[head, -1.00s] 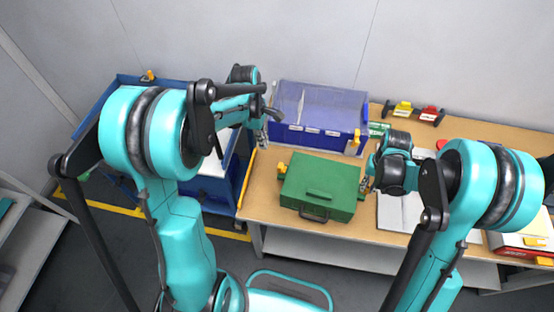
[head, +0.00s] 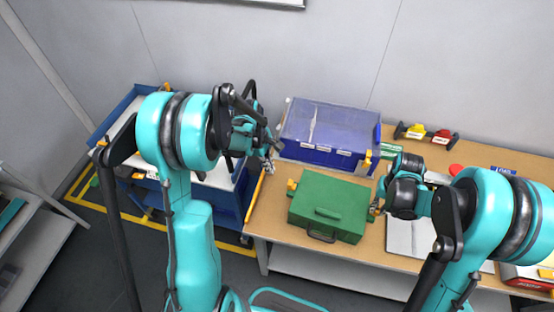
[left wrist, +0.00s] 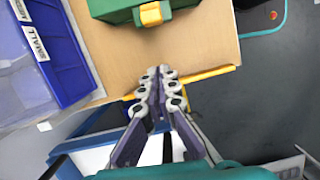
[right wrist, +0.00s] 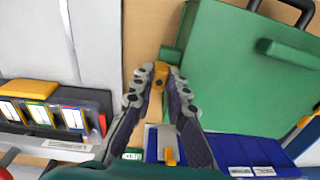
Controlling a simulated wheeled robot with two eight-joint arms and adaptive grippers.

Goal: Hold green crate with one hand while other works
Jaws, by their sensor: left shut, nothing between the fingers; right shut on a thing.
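The green crate (head: 345,200) is a closed case with a lid and a dark front handle, lying on the wooden table. Yellow latches sit on its sides. My right gripper (head: 376,206) is at the crate's right side; in the right wrist view its fingertips (right wrist: 158,78) are shut on a yellow latch (right wrist: 160,70) there. My left gripper (head: 269,163) is shut and empty, left of the crate and apart from it. In the left wrist view its closed fingertips (left wrist: 158,80) are over the table edge, with the crate's left latch (left wrist: 152,14) beyond.
A blue bin (head: 325,150) with a clear lid stands behind the crate. A yellow bar (head: 255,196) lies along the table's left edge, beside a blue cart (head: 232,203). A white open book or sheet (head: 402,236) lies right of the crate.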

